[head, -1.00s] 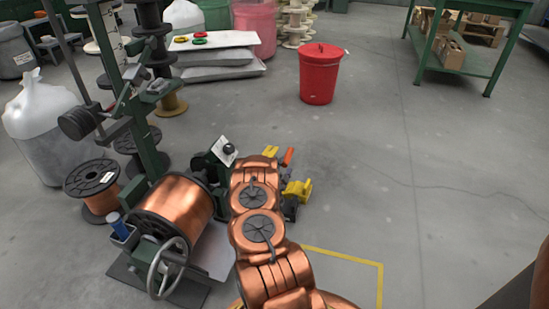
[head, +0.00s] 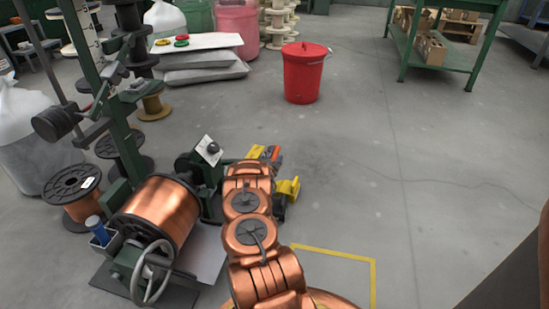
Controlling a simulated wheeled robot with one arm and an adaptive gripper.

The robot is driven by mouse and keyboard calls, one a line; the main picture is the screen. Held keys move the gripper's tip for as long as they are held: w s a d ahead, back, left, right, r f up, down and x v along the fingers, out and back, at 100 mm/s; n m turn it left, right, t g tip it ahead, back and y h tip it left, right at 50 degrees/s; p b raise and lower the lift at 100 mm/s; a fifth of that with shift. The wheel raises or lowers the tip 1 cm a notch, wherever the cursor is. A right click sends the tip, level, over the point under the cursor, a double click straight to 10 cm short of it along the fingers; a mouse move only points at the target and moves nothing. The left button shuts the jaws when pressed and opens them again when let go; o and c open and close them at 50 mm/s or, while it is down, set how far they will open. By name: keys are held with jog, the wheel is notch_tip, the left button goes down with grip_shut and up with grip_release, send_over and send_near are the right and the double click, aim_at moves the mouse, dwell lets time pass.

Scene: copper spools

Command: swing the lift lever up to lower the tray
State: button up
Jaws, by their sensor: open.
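My copper-coloured arm (head: 246,205) reaches forward from the bottom of the head view. Its far end bends down and hides my gripper, so its jaws do not show. Just past that end is a dark device with a yellow block (head: 287,188), another yellow part (head: 257,152) and an orange-red piece (head: 275,154). This piece may be the lift lever, but I cannot tell for sure. The tray cannot be made out. I cannot see whether my gripper touches anything.
A winding machine with a copper spool (head: 157,212) and a handwheel (head: 153,273) stands close on the left. A red bin (head: 304,75) and a green workbench (head: 448,61) stand farther back. The floor on the right is clear.

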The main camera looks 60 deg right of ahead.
grip_shut()
dwell(0.5)
